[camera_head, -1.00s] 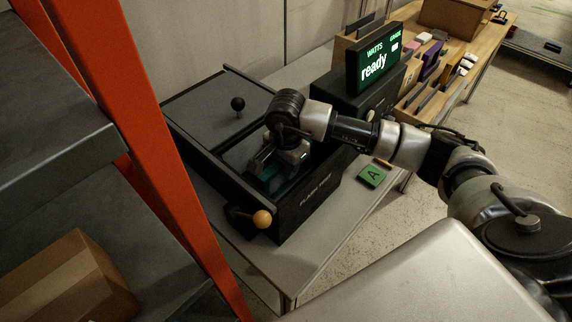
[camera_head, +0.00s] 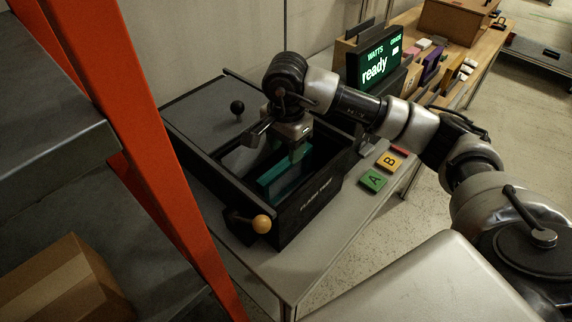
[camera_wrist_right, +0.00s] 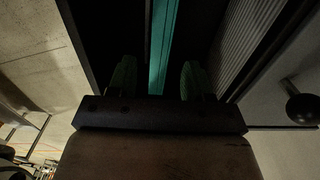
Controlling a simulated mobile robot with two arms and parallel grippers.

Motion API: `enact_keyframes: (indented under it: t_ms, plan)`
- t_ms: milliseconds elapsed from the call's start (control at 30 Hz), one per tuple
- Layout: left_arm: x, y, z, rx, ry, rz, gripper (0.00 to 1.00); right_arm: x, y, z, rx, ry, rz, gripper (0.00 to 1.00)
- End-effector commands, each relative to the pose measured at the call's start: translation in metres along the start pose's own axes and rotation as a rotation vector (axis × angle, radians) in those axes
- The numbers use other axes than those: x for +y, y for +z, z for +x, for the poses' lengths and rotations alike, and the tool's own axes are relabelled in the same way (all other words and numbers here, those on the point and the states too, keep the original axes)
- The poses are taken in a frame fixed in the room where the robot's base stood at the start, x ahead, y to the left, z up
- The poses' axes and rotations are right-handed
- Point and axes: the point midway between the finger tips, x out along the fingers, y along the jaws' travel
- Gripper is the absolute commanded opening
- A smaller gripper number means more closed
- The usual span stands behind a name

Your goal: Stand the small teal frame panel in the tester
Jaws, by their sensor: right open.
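The small teal frame panel (camera_head: 279,182) is inside the open bay of the black tester (camera_head: 315,206) and looks upright. In the right wrist view, its long teal edge (camera_wrist_right: 162,45) runs between the two fingers. My right gripper (camera_head: 281,146) is open above the panel, with a finger to each side and apart from it. It also shows in the right wrist view (camera_wrist_right: 157,80). The panel's lower edge is hidden inside the tester, so I cannot see how it is seated. My left gripper is not in view.
A lit screen (camera_head: 376,64) reads "ready". Green A (camera_head: 373,181) and yellow B (camera_head: 389,161) tiles lie at right. An orange rack post (camera_head: 165,150) stands left.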

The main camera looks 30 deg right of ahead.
Motion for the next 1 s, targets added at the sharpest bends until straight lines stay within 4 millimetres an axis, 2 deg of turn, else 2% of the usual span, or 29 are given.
enact_keyframes:
  t_ms: [133, 300, 1000]
  plan:
    - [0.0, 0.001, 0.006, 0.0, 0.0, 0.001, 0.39, -0.001, 0.0, -0.025, 0.0, -0.003, 0.001, 0.51]
    - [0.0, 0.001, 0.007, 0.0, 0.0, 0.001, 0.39, 0.0, 0.0, -0.039, 0.0, -0.001, 0.001, 0.51]
    - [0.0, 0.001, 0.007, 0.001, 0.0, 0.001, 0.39, 0.0, 0.0, -0.041, 0.0, 0.0, 0.001, 0.51]
